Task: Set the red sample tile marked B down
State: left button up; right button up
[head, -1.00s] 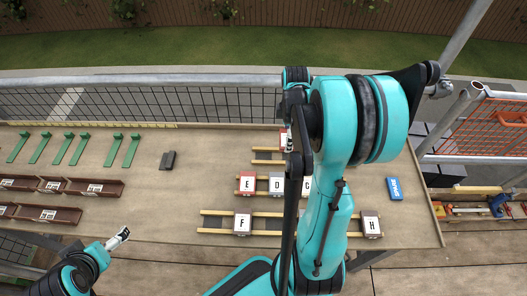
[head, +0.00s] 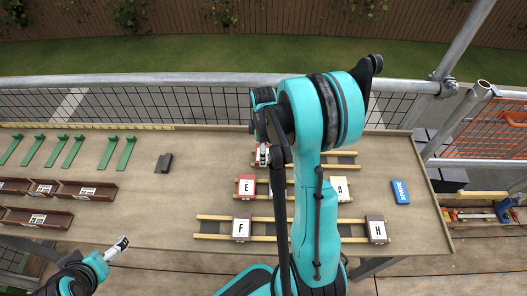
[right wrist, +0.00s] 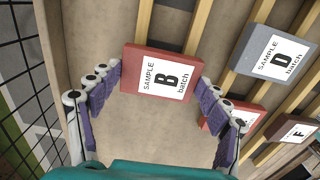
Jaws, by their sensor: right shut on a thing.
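The red sample tile marked B (right wrist: 160,85) sits between the two purple-padded fingers of my right gripper (right wrist: 160,100) in the right wrist view. Its label faces the camera and it lies over the end of wooden battens; I cannot tell if it touches them. In the head view my right gripper (head: 263,156) is by the left end of the back battens (head: 340,154), with the arm hiding most of the tile. My left gripper (head: 117,248) is at the lower left, beyond the table's front edge, too small to read.
Red tile E (head: 246,187), cream tile A (head: 340,189), brown tile F (head: 241,229) and tile H (head: 377,229) sit on battens. Grey tile D (right wrist: 272,55) shows in the wrist view. A blue box (head: 400,192) lies right; brown trays (head: 88,191) lie left.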

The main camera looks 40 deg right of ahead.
jog(key=shift+f+b, duration=0.4)
jog(key=o, duration=1.4)
jog(key=shift+r, duration=0.15)
